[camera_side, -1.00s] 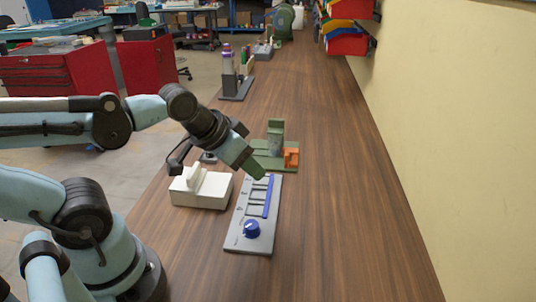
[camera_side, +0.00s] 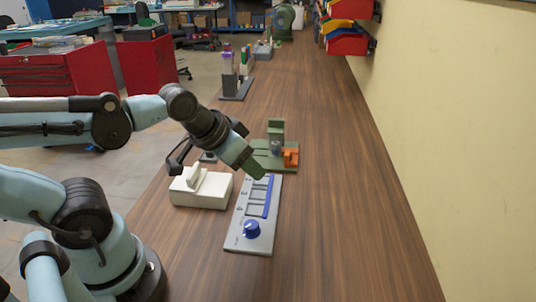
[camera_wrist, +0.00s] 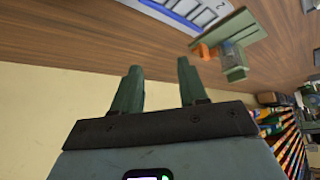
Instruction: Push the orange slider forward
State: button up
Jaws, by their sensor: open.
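The orange slider (camera_side: 291,157) sits at the right end of a green fixture (camera_side: 275,146) with an upright green post. In the wrist view the orange slider (camera_wrist: 203,52) shows at the upper right, on the green fixture (camera_wrist: 236,45). My gripper (camera_side: 257,172) is in the air over the far end of a grey panel, to the near left of the slider and apart from it. In the wrist view its two green fingers (camera_wrist: 160,75) are spread, with nothing between them.
The grey panel (camera_side: 239,240) with a blue knob (camera_side: 251,229) and blue strip lies in front of the fixture. A white box (camera_side: 212,191) with a raised lever stands left of it. Open wooden tabletop (camera_side: 345,200) lies to the right, up to the wall.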

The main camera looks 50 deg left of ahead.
jog(key=shift+c, duration=0.2)
jog(key=w+a+r+n+g, duration=0.3)
jog(key=w+a+r+n, duration=0.15)
jog(key=w, duration=0.55)
jog(key=n+g, duration=0.4)
jog(key=n, duration=0.1)
send_near(287, 152)
jog(key=shift+m, duration=0.25)
notch_tip(287, 152, down, 9)
jog(key=shift+f, duration=0.25)
grip_shut()
